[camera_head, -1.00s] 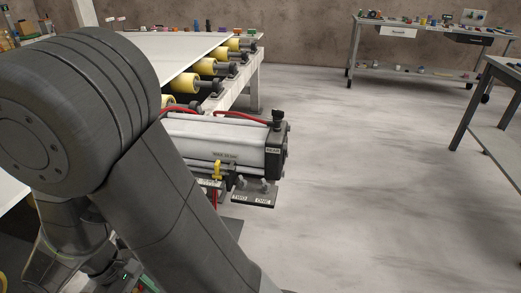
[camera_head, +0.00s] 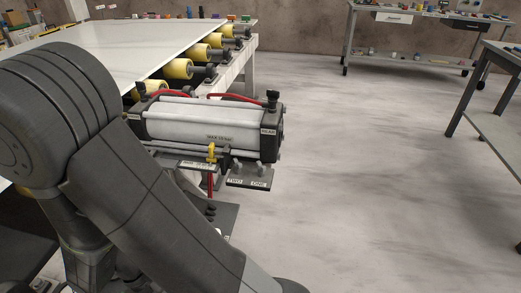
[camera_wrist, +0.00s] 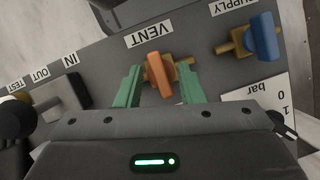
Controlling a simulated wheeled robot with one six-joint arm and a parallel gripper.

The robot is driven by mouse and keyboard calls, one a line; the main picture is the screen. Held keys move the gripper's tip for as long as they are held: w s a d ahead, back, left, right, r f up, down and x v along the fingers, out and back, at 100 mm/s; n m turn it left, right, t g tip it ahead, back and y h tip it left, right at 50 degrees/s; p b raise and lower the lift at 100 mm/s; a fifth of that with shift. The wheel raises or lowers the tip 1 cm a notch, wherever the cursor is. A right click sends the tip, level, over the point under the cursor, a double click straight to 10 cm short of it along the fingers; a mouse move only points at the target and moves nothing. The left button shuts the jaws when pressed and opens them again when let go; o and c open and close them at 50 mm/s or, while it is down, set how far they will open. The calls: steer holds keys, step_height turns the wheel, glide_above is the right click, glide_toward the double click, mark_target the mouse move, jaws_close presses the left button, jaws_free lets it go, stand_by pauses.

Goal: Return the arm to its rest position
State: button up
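My gripper (camera_wrist: 161,82) shows in the wrist view with its two green fingers apart. An orange valve handle (camera_wrist: 159,75) on a brass fitting, beside the label VENT, appears between the fingers, with a gap on each side. I cannot tell how far beyond the fingertips it lies. A blue valve handle (camera_wrist: 263,36) by the label SUPPLY is to the right. My dark arm fills the left of the head view; my gripper is hidden there.
A grey cylinder (camera_head: 190,120) with red hoses stands beside my arm. Behind it is a white slab (camera_head: 120,48) with yellow rollers (camera_head: 178,69) along its edge. A workbench (camera_head: 425,19) and a grey table (camera_head: 500,120) stand right. The floor between is clear.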

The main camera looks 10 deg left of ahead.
steer(key=m, duration=0.2)
steer(key=m+g+y, duration=0.1)
steer(key=m, duration=0.1)
steer(key=shift+w+g+b, duration=0.1)
steer(key=shift+g+b, duration=0.2)
steer(key=shift+b, duration=0.1)
